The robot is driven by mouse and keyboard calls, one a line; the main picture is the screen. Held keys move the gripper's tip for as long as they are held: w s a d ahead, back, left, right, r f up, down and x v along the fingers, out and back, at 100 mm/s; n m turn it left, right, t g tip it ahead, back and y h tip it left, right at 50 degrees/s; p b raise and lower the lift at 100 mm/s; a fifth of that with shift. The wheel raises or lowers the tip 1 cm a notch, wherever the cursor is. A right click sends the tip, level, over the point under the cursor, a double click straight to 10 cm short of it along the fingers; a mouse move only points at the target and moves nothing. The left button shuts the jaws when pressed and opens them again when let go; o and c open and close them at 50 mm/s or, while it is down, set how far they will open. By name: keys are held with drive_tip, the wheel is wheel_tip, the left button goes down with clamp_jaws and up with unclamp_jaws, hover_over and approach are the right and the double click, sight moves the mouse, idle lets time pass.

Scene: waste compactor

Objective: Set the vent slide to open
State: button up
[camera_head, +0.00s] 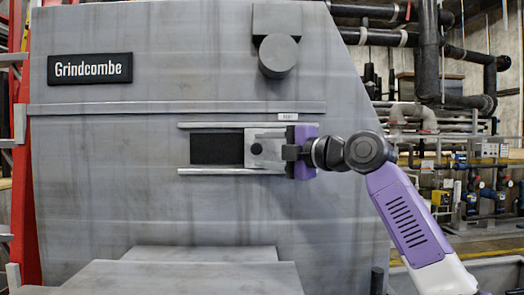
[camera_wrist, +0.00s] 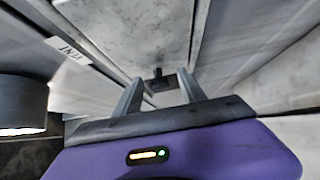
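The vent slide (camera_head: 265,157) is a light grey plate between two horizontal rails on the grey machine front. It sits at the right part of the track, with a dark rectangular opening (camera_head: 217,147) uncovered to its left. A small dark knob (camera_head: 256,149) stands on the slide; it also shows in the wrist view (camera_wrist: 158,78). My gripper (camera_head: 264,149) comes in from the right, with its fingers pointing left over the slide. In the wrist view its two fingers (camera_wrist: 160,88) are apart, with the knob showing between their tips; contact cannot be seen.
A small vent label (camera_head: 288,117) sits above the upper rail (camera_head: 220,125). A dark grey cylinder (camera_head: 278,56) juts out above the track. A long horizontal ledge (camera_head: 150,107) crosses the panel, and grey blocks (camera_head: 190,275) project below. The panel left of the track is clear.

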drive_tip(key=shift+a, duration=0.2)
drive_tip(key=b+v, duration=0.2)
drive_tip(key=v, duration=0.6)
idle(0.4)
